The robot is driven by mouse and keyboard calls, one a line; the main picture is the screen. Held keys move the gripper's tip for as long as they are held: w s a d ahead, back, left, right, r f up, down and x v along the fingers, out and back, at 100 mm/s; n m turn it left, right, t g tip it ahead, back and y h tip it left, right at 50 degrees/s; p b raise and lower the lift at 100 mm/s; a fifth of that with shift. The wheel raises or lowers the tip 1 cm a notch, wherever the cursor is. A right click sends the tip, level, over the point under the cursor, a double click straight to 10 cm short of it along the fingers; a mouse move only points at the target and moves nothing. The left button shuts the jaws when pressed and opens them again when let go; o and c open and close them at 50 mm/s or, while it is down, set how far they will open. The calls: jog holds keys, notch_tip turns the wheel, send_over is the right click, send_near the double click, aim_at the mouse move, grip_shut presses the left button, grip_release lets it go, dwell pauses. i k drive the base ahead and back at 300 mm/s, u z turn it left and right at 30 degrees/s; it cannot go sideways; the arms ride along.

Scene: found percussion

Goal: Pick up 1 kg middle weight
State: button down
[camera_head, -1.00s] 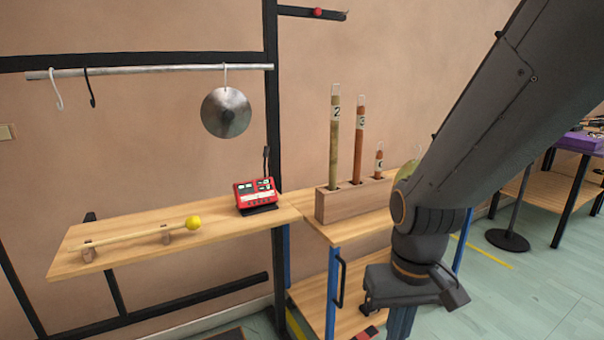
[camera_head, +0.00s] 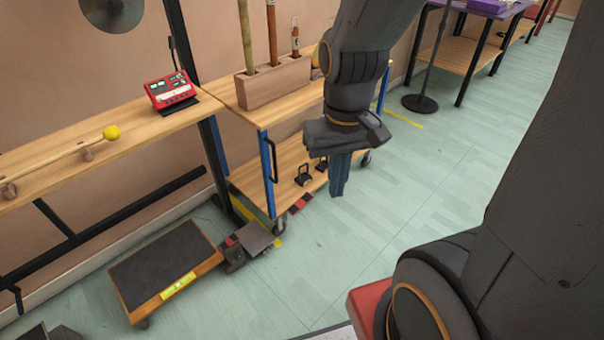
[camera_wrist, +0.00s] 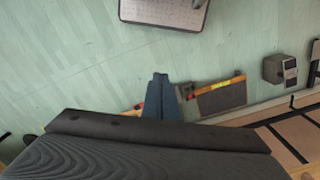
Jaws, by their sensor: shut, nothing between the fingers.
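Two dark weights with handles stand on the lower shelf of the wooden cart: one at the left (camera_head: 304,175) and one farther right (camera_head: 321,164), partly hidden by my gripper. I cannot read any marks on them, so which is the 1 kg middle weight is unclear. My gripper (camera_head: 340,185) points down in front of the cart's right part, with its blue fingers together and empty. In the wrist view its fingers (camera_wrist: 160,80) also show closed above the floor; I cannot make out the weights there.
The cart's upper shelf (camera_head: 240,112) holds a wooden block with tubes. A low dark-topped trolley (camera_head: 165,262) and a small metal pedal (camera_head: 251,238) are on the floor at left. A black stand base (camera_head: 419,103) is behind at right. The middle floor is clear.

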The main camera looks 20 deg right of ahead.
aim_at(305, 177)
jog(key=u, duration=0.5)
jog(key=i, duration=1.15)
jog(key=z, duration=1.45)
